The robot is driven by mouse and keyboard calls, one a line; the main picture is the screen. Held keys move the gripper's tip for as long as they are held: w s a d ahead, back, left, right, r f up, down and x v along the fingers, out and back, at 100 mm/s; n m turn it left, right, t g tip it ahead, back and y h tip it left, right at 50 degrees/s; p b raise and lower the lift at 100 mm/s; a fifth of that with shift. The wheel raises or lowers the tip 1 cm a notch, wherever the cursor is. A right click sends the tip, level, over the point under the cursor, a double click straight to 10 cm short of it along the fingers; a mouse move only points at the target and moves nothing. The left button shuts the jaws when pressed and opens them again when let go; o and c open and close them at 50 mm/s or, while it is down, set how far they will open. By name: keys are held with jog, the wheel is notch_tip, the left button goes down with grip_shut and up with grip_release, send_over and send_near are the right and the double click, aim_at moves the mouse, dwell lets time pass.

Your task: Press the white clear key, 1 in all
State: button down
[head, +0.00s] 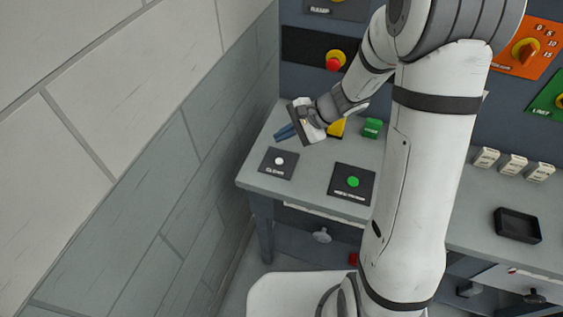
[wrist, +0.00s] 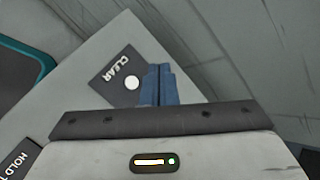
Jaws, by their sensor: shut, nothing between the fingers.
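The white clear key (head: 279,161) is a round button on a small dark plate at the left end of the grey bench. In the wrist view the white key (wrist: 132,83) sits beside the word CLEAR on its plate (wrist: 112,70). My gripper (head: 279,136) is shut and empty, its blue fingers held together. In the head view the fingers show just behind the plate. In the wrist view the fingertips (wrist: 158,68) appear just right of the key, apart from it in the picture. Their height above the bench is hard to tell.
A green button (head: 353,181) on a dark plate lies to the right on the bench (head: 312,172). A green block (head: 372,127) and a yellow piece stand behind. A red knob (head: 333,63) is on the back panel. A tiled wall (head: 150,170) runs close along the left.

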aim_at(283, 162)
notch_tip(283, 162, down, 8)
jog(key=b, duration=0.5)
jog(key=shift+r, duration=0.25)
dwell(1.5)
jog(key=shift+w+f+b, duration=0.15)
jog(key=shift+f+b, duration=0.25)
jog(key=shift+b, duration=0.2)
jog(key=shift+f+b, duration=0.4)
jog(key=shift+b, duration=0.1)
dwell(0.4)
dwell(0.4)
jog(key=shift+r+p, duration=0.5)
jog(key=shift+r, duration=0.35)
